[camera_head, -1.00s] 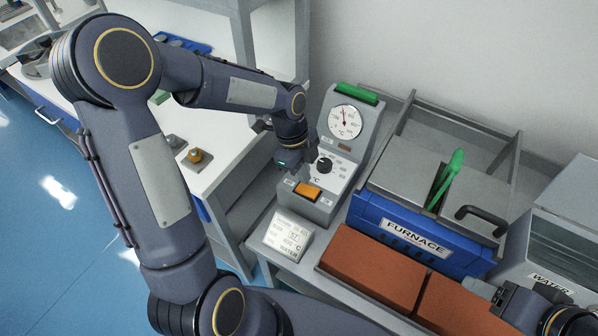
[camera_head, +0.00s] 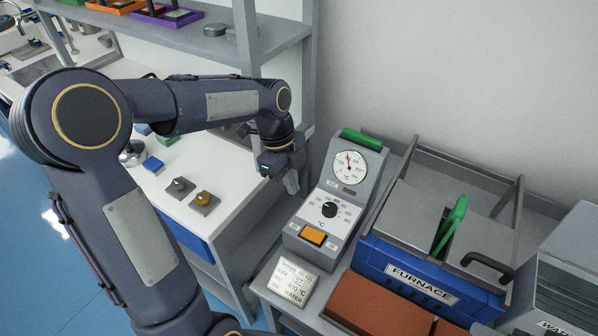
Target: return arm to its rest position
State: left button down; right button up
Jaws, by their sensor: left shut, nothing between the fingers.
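My left arm comes in from the left and bends over the white bench. Its gripper (camera_head: 291,182) is shut and empty, pointing down near the bench's right edge, to the left of the grey control unit (camera_head: 338,200) and apart from it. The control unit has a round dial gauge, a black knob and an orange switch (camera_head: 313,235). My right gripper is out of view.
A blue furnace (camera_head: 420,284) with a green lever stands right of the control unit. A label card (camera_head: 291,281) and reddish bricks (camera_head: 380,306) lie in front. Small knobbed blocks (camera_head: 204,202) sit on the white bench (camera_head: 222,158), below a shelf (camera_head: 215,45). A water tank stands far right.

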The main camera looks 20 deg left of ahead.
pick_arm(q)
jog(key=s+d+r+n+t+p, duration=0.1)
jog(key=s+r+n+t+p, duration=0.1)
jog(key=s+n, duration=0.7)
jog(key=s+r+n+t+h+p, duration=0.1)
jog(key=s+r+n+t, duration=0.3)
jog(key=s+n, duration=0.6)
notch_tip(320, 180, up, 2)
jog(key=shift+d+n+p, duration=0.35)
jog(key=shift+n+p, duration=0.3)
jog(key=shift+n, duration=0.55)
